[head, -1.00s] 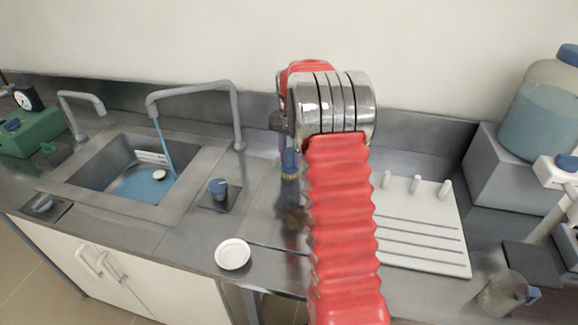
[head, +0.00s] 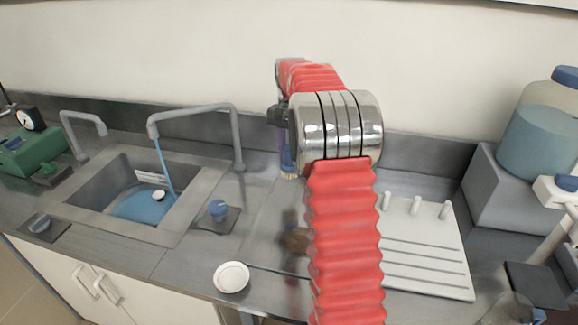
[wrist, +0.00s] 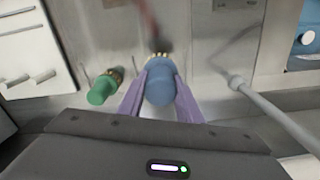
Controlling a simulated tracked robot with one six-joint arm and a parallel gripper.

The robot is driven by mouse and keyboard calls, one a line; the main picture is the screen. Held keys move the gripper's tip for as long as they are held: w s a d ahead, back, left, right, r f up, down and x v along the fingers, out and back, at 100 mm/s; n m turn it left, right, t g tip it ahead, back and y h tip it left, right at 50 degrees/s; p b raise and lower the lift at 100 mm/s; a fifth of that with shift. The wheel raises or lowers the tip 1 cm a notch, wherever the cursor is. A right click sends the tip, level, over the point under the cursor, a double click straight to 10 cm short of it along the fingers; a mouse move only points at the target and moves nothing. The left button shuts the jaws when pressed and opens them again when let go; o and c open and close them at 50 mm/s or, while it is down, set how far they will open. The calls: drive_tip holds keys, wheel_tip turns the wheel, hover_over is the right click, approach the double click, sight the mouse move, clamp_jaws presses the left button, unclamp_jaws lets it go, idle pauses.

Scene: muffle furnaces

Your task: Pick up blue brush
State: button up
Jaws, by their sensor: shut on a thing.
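The blue brush (wrist: 160,85) is between the two purple fingers of my gripper (wrist: 160,88) in the wrist view, with its pale bristle end pointing away from the wrist. My gripper is shut on it. In the head view the blue brush (head: 288,163) hangs bristles down above the steel counter, partly hidden behind my red arm. A purple finger of my gripper (head: 282,140) shows just above it.
A green brush (wrist: 102,88) is beside the blue one in the wrist view. A sink (head: 190,212) with blue liquid and a curved tap (head: 238,135) lie left. A white drying rack (head: 425,272) lies right. A small white dish (head: 231,277) sits near the front edge.

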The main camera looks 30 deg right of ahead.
drive_tip(key=shift+r, duration=0.35)
drive_tip(key=o, duration=0.5)
drive_tip(key=c, duration=0.3)
